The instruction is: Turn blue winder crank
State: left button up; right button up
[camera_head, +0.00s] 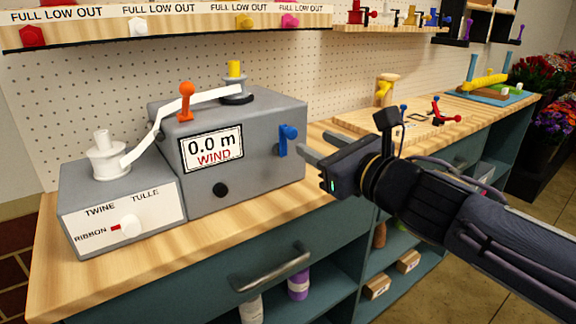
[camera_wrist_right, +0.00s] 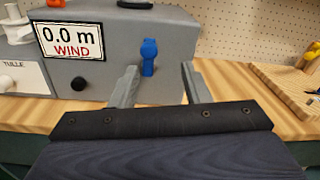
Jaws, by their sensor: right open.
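The box's display reads "0.0 m WIND" (camera_head: 212,148). My right gripper (camera_head: 312,148) is open and empty, a little to the right of the crank in the head view. In the right wrist view the crank (camera_wrist_right: 148,57) stands upright beyond the fingertips, between the two open fingers (camera_wrist_right: 160,72) and nearer the left one. I cannot tell the exact gap between them. My left gripper is not in view.
A selector box with a white knob (camera_head: 130,226) stands left of the winder. An orange lever (camera_head: 185,100) and white ribbon are on top. A wooden board (camera_head: 385,122) lies behind my right gripper. A drawer handle (camera_head: 272,268) juts from the counter front.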

aim_at(295, 135)
jog(key=shift+s+a+n+y, duration=0.1)
jog(key=shift+a+n+y, duration=0.2)
jog(key=shift+a+n, duration=0.45)
jog(key=shift+a+r+n, duration=0.1)
jog(key=shift+a+n, duration=0.05)
jog(key=shift+n, duration=0.1)
jog(key=x, duration=0.7)
jog(key=shift+w, duration=0.25)
grip_shut()
